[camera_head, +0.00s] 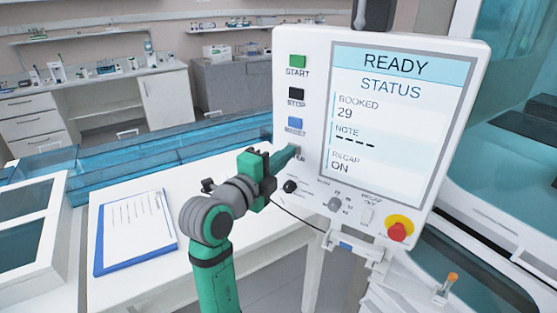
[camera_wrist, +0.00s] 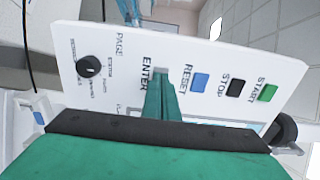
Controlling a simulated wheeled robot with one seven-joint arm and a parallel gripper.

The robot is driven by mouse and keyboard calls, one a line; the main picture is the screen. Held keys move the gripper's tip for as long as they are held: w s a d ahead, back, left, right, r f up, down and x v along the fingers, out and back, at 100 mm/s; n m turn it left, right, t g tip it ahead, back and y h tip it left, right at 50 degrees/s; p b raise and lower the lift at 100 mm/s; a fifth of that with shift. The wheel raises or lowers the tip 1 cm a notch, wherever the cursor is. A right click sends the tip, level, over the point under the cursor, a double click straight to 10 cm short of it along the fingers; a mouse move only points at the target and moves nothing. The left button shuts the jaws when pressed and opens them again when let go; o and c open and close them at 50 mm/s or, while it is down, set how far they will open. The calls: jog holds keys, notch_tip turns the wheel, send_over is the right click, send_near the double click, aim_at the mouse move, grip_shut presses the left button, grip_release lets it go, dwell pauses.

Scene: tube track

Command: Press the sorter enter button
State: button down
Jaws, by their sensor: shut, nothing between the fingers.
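The sorter control panel (camera_head: 310,100) is a white box with a lit screen (camera_head: 392,120) that reads READY, STATUS, BOOKED 29, RECAP ON. Down its left side are a green START button (camera_head: 297,61), a black STOP button (camera_head: 296,93) and a blue RESET button (camera_head: 295,123). The ENTER label (camera_wrist: 146,74) shows in the wrist view, below RESET on the panel. My gripper (camera_head: 295,150) is shut and empty, its fingertips (camera_wrist: 161,78) over the ENTER button's place. The fingers hide most of that button; I cannot tell whether they touch it.
A black knob (camera_head: 290,186), small switches and a red emergency stop (camera_head: 398,230) sit along the panel's lower edge. A blue clipboard (camera_head: 102,250) with paper lies on the white table (camera_head: 190,200). A glass-fronted machine (camera_head: 510,190) stands at the right.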

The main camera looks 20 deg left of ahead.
jog(key=shift+w, duration=0.15)
jog(key=v, duration=1.2)
jog(key=shift+s+a, duration=0.3)
jog(key=shift+a, duration=0.05)
jog(key=shift+d, duration=0.15)
dwell(0.5)
dwell(0.3)
